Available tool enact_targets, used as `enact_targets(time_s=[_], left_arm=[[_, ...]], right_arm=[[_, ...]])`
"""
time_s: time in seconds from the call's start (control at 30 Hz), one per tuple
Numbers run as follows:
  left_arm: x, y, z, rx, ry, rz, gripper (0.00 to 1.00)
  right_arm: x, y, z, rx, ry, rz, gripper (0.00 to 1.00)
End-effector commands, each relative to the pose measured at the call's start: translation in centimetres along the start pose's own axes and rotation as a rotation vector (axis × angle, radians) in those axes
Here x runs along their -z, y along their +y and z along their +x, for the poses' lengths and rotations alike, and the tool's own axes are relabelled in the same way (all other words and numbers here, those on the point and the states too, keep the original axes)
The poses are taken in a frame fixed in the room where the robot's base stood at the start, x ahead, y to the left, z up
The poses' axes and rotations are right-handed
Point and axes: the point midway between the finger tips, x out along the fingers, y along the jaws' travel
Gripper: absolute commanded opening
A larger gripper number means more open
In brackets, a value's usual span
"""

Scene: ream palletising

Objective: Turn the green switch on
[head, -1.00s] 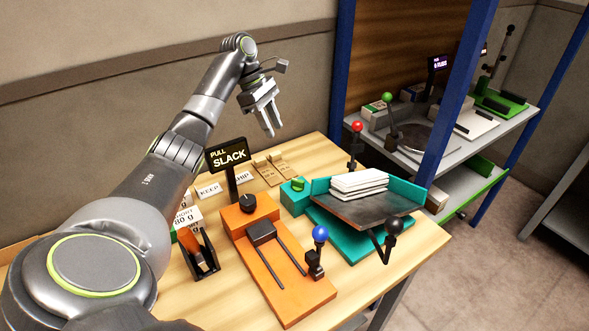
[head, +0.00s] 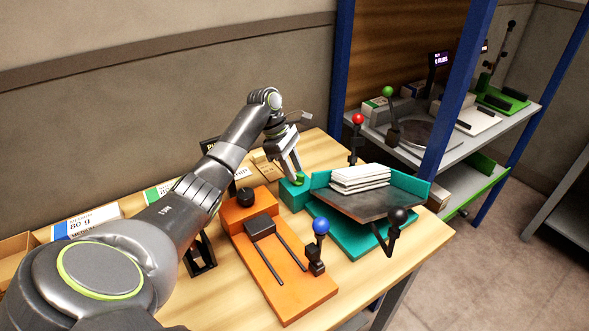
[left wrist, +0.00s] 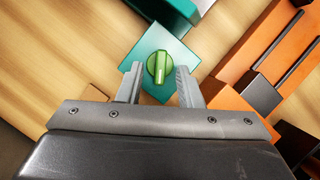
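The green switch (left wrist: 159,66) is a round knob with a raised bar, on top of a teal box (left wrist: 139,52). In the left wrist view the knob lies between and just beyond my left gripper's two fingers (left wrist: 158,84), which are apart and hold nothing. In the head view my left gripper (head: 292,165) points down just above the teal box (head: 290,196), and the green switch (head: 299,179) shows partly at the fingertips. I cannot tell whether a finger touches it. My right gripper is in neither view.
An orange fixture (head: 285,270) with a black knob (head: 245,195) and a blue-topped lever (head: 320,227) stands beside the box. A teal stand with a grey tray (head: 370,207) holds white paper to the right. A red-topped lever (head: 358,119) stands behind.

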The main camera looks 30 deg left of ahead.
Motion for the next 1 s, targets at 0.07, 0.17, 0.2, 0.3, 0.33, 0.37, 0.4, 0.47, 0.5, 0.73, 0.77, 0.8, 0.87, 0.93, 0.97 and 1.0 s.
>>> enact_targets(time_s=[0.07,0.17,0.2,0.3,0.33,0.37,0.4,0.47,0.5,0.73,0.77,0.8,0.87,0.93,0.97,1.0], left_arm=[[-0.04,-0.03,0.69,0.001,-0.001,0.000,0.33],[-0.04,-0.03,1.10,0.001,-0.001,0.000,0.33],[-0.03,-0.03,1.17,0.001,-0.001,0.000,0.33],[-0.01,-0.02,1.22,0.000,0.000,0.001,0.33],[-0.01,-0.02,1.21,0.000,0.000,0.001,0.33],[-0.01,-0.02,1.21,0.000,0.000,0.000,0.33],[0.00,-0.02,1.21,0.000,0.000,0.000,0.33],[0.00,-0.02,1.20,0.000,0.000,0.000,0.29],[0.00,-0.02,1.19,0.000,0.000,0.000,0.24],[0.00,-0.02,1.17,0.000,0.000,0.000,0.00],[0.00,-0.02,1.17,0.000,0.000,0.000,0.00],[0.00,-0.02,1.16,0.000,0.000,0.000,0.00],[-0.01,-0.02,1.15,0.001,0.000,0.001,0.00],[-0.02,-0.01,1.11,0.003,0.000,0.006,0.00],[-0.03,0.00,1.09,0.005,0.000,0.010,0.00],[-0.04,0.00,1.06,0.008,0.000,0.015,0.00]], right_arm=[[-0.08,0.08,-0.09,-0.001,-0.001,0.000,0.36],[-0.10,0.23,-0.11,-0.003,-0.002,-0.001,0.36],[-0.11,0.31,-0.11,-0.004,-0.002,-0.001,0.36],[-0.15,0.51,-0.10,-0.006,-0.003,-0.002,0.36],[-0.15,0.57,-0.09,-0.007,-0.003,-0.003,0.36],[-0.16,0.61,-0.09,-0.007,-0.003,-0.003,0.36],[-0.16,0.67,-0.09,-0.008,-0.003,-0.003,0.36],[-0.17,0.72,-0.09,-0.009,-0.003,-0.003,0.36],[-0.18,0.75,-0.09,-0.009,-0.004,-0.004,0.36],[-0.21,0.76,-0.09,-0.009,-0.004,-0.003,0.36],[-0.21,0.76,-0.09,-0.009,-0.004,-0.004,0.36],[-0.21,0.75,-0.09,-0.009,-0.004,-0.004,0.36],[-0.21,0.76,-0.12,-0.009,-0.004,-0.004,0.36],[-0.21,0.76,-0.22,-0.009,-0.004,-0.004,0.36],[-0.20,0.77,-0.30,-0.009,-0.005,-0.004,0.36],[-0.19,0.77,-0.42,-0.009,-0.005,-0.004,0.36]])
